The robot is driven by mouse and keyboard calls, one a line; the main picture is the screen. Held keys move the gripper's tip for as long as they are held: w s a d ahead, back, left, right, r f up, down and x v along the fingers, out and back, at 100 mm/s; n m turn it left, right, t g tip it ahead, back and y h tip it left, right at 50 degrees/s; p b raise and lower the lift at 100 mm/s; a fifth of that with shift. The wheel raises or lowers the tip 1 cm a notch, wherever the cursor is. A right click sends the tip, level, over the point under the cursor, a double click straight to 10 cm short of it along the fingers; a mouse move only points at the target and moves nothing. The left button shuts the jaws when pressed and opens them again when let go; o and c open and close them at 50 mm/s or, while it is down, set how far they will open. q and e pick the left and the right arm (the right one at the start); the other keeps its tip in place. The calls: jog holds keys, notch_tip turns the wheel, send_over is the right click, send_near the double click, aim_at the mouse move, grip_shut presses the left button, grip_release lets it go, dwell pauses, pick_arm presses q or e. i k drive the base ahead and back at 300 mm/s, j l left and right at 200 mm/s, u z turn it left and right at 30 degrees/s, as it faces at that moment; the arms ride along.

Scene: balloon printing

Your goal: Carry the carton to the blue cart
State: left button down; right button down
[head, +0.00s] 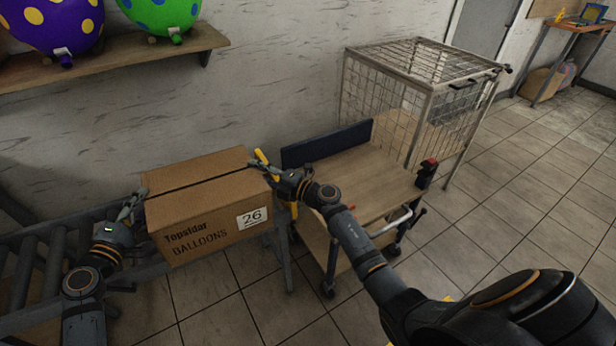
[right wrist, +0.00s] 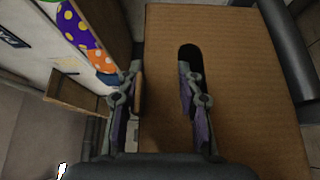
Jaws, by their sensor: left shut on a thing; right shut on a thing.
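The brown carton (head: 195,220), printed "Topsidar BALLOONS" and "26", is upright at the right end of the roller conveyor; I cannot tell if it touches the rollers. My left gripper (head: 133,205) is shut on its left end. My right gripper (head: 268,168) is shut on its right end. In the right wrist view, one finger of the right gripper (right wrist: 162,82) is in the dark hand slot of the carton (right wrist: 235,90) and the other is outside its edge. The cart (head: 375,182), with a wooden top and dark blue back panel, stands just right of the carton, its top empty.
The roller conveyor (head: 57,258) runs along the wall at left. A wire cage (head: 385,100) stands behind the cart. A wall shelf (head: 120,57) holds balloons above the conveyor. Tiled floor is open at right.

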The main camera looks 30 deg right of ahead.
aim_at(345, 187)
jog(key=k, duration=0.7)
jog(key=z, duration=0.85)
jog(key=i+j+z, duration=0.1)
jog(key=z, duration=0.55)
jog(key=i+j, duration=1.05)
jog(key=i, duration=0.15)
